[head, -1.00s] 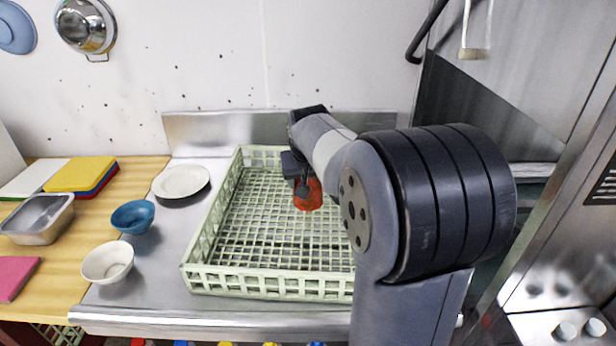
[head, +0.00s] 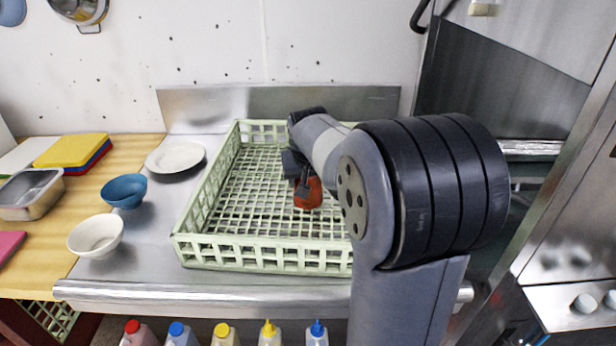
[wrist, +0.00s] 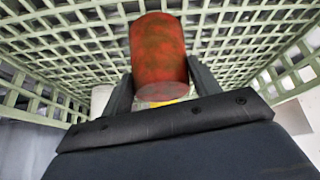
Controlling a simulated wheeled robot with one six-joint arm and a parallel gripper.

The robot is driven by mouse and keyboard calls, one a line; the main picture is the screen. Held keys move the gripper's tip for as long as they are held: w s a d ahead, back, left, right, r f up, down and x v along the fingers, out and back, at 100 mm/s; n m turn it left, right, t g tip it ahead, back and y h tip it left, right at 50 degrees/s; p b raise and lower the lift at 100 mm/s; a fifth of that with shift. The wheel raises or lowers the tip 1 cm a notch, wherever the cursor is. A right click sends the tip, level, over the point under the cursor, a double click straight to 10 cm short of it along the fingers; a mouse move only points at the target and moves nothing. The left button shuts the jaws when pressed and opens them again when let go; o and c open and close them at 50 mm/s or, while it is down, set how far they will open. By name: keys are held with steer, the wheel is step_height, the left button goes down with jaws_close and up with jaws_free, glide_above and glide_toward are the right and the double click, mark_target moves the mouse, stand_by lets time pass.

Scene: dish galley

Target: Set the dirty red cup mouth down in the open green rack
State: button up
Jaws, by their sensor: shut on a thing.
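The red cup (head: 308,194) with dark brown stains is in my gripper (head: 299,182), over the inside of the green rack (head: 262,259). In the wrist view, the two fingers of my gripper (wrist: 160,84) press on both sides of the cup (wrist: 158,48), with the rack's lattice (wrist: 60,40) behind it. The pale green rack is open at the top and stands on the steel counter. I cannot tell which way the cup's mouth faces, or whether the cup touches the rack floor. My arm hides the rack's right side.
Left of the rack are a white plate (head: 175,157), a blue bowl (head: 124,191) and a white bowl (head: 96,235). Cutting boards (head: 72,151) and a steel pan (head: 30,196) are farther left. A steel backsplash (head: 200,107) stands behind. The visible rack floor looks empty.

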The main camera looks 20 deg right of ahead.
steer(key=o, duration=1)
steer(key=shift+o, duration=0.2)
steer(key=v, duration=1.1)
steer(key=shift+p, duration=0.35)
steer(key=x, duration=1)
steer(key=shift+w+f+b, duration=0.15)
steer(key=shift+f+b, duration=0.25)
step_height(320, 180, up, 4)
steer(key=p, duration=0.3)
steer(key=shift+w+d+r+p, duration=0.1)
steer(key=shift+p, duration=0.25)
steer(key=shift+r+p, duration=0.8)
steer(key=shift+r, duration=0.25)
